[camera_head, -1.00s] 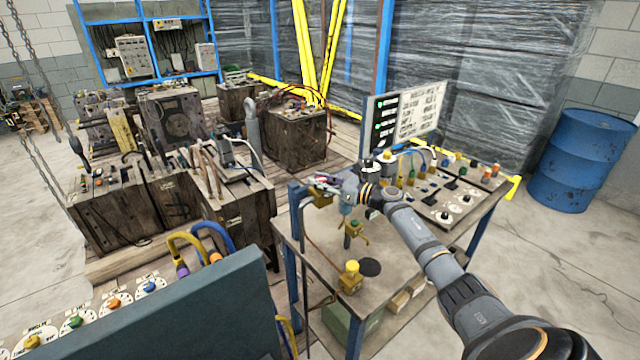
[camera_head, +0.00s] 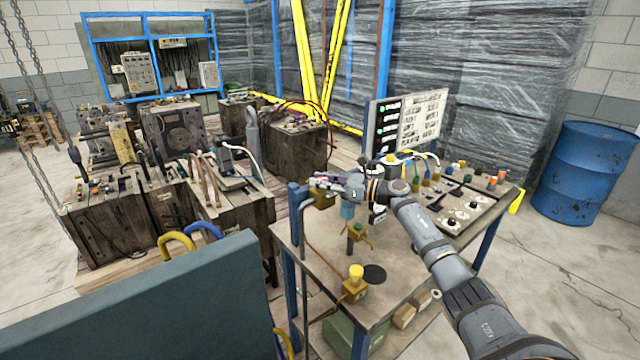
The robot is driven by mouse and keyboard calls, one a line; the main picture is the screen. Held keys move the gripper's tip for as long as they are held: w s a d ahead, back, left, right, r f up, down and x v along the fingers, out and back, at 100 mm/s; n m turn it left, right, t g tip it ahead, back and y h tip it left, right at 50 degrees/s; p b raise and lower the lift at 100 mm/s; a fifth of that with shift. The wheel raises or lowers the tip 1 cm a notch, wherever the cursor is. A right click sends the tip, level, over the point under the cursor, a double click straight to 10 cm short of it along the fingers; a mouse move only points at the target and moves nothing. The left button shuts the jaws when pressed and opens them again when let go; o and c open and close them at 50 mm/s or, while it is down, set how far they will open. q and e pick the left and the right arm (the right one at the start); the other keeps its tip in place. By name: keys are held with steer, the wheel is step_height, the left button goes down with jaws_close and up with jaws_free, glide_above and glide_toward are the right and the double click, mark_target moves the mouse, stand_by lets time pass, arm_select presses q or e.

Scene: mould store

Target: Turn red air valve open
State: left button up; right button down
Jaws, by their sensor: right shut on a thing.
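My right arm reaches in from the lower right over the metal bench (camera_head: 312,255). My right gripper (camera_head: 326,183) is at the back left corner of the bench, shut on the red air valve (camera_head: 322,180). Only a small bit of red shows between the fingers, so the angle of the valve handle cannot be told. A brass body (camera_head: 322,201) shows just below the gripper, at the top of a bent grey pipe (camera_head: 303,225). My left gripper is not in view.
A yellow-capped brass valve (camera_head: 355,275) and another brass fitting (camera_head: 357,234) stand on the bench. A control panel (camera_head: 455,212) with knobs and a screen (camera_head: 408,122) are to the right. A dark blue-green cabinet (camera_head: 170,305) fills the lower left. A blue drum (camera_head: 585,165) stands far right.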

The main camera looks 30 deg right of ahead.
steer(key=shift+d, duration=0.1)
steer(key=c, duration=1.4)
jaws_free()
steer(key=shift+c, duration=0.2)
steer(key=o, duration=0.5)
steer(key=shift+s+d, duration=0.15)
steer(key=shift+s, duration=0.1)
steer(key=shift+f, duration=0.1)
steer(key=shift+v, duration=5.9)
steer(key=shift+c, duration=0.2)
